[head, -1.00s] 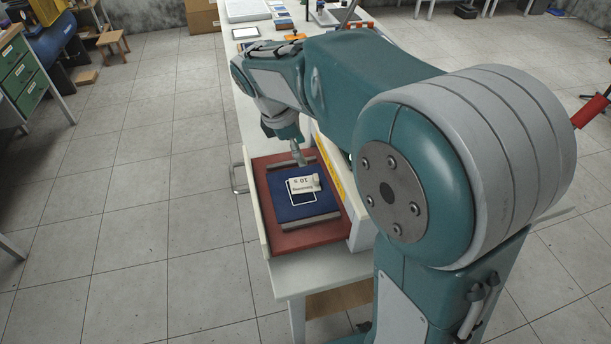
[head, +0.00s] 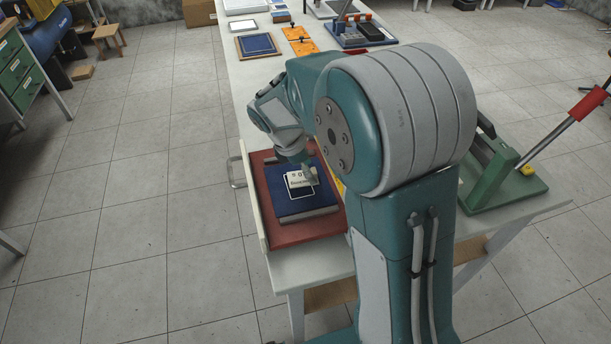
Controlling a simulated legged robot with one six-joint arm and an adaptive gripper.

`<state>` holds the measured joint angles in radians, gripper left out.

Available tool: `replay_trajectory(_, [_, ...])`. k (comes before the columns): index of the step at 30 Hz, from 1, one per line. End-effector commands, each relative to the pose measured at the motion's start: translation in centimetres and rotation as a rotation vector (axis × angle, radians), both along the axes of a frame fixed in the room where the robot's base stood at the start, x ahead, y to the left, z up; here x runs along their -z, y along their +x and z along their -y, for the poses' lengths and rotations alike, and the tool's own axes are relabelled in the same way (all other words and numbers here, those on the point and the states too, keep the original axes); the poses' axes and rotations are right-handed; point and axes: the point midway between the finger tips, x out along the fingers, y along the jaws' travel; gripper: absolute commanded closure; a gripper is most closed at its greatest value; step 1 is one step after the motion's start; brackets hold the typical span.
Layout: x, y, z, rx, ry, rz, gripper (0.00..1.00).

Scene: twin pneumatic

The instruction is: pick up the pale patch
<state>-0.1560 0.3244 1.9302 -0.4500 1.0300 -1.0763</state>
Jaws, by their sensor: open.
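A pale patch (head: 299,181) with dark print lies on a dark blue pad (head: 285,207), over a white-outlined square. My gripper (head: 309,174) is open, low over the patch's upper right edge. The fingertips are small and partly hidden by the wrist, and I cannot tell whether they touch the patch.
A green lever press (head: 500,180) with a red-handled bar stands at right on the bench.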

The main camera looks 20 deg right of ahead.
Motion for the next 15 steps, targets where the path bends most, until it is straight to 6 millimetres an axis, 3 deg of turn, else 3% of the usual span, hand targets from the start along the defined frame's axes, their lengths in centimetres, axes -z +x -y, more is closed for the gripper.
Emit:
replay_trajectory(9, [0.73, -0.07, 0.32, 0.001, 0.0, 0.001, 0.26])
replay_trajectory(10, [0.72, -0.07, 0.32, 0.001, 0.0, 0.001, 0.35])
replay_trajectory(12, [0.73, -0.05, 0.31, 0.001, 0.0, 0.001, 0.63])
replay_trajectory(15, [0.75, -0.04, 0.31, 0.001, 0.0, 0.0, 0.9])
